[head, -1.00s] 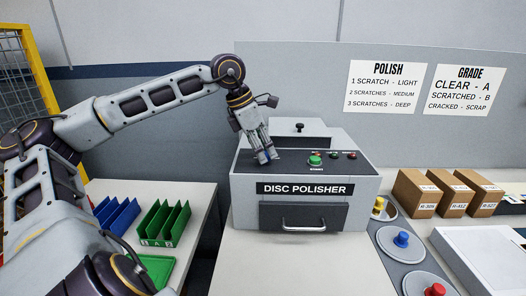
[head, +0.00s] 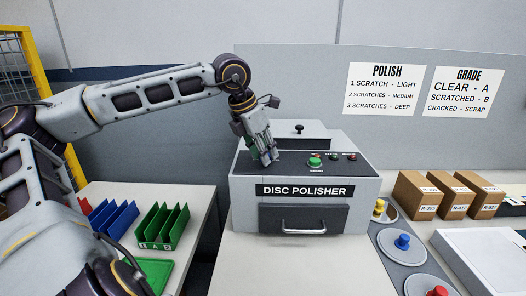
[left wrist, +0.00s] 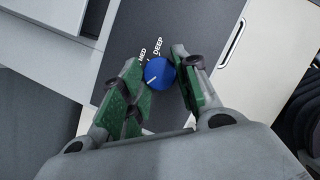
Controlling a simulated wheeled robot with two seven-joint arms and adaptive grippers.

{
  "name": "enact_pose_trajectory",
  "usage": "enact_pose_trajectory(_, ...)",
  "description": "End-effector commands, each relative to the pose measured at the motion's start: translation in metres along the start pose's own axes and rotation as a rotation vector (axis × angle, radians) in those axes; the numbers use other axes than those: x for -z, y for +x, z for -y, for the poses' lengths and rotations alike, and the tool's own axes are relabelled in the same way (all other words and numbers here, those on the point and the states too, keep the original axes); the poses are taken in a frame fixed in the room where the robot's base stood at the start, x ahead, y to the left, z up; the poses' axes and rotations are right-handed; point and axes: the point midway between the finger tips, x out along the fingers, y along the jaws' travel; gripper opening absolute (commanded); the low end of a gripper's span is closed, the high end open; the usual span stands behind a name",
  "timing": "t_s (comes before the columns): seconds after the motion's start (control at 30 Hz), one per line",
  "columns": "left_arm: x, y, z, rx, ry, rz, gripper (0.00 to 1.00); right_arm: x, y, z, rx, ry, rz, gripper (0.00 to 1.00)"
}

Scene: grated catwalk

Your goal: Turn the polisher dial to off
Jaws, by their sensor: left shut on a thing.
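The disc polisher (head: 245,215) is a grey box with a dark sloped top and a name plate. My left gripper (head: 267,160) reaches down onto the left part of that top. In the left wrist view, its green-padded fingers (left wrist: 160,88) are shut on the blue dial (left wrist: 162,70), one on each side. A white pointer line on the dial faces the lower left of that view. The labels MED and DEEP show beside the dial; any other labels are hidden. In the head view the fingers cover the dial. My right gripper is out of view.
A green start button (head: 315,162) and small lamps sit right of the dial. A drawer handle (head: 304,226) is on the polisher's front. Cardboard boxes (head: 428,205) stand to the right, green and blue bins (head: 163,226) to the left. The bench in front is clear.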

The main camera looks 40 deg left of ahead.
Motion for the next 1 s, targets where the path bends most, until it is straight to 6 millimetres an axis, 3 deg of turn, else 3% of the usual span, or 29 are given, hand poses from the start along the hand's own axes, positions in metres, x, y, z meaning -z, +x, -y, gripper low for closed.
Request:
enact_pose_trajectory(0.2, -0.002, -0.001, -0.001, -0.002, -0.001, 0.006, 0.08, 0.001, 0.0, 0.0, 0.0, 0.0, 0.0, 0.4)
enact_pose_trajectory(0.23, -0.002, -0.001, -0.001, -0.002, -0.001, 0.006, 0.35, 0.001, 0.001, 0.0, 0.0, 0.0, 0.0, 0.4)
enact_pose_trajectory(0.4, -0.001, -0.001, -0.001, -0.001, 0.0, 0.003, 0.54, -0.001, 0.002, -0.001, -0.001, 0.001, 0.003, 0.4)
enact_pose_trajectory(0.77, 0.0, -0.001, 0.0, 0.0, 0.0, 0.001, 0.54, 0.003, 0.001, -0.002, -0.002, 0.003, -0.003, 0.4)
enact_pose_trajectory(1.0, -0.001, -0.015, -0.001, -0.002, 0.001, 0.002, 0.54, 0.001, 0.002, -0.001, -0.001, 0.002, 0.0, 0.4)
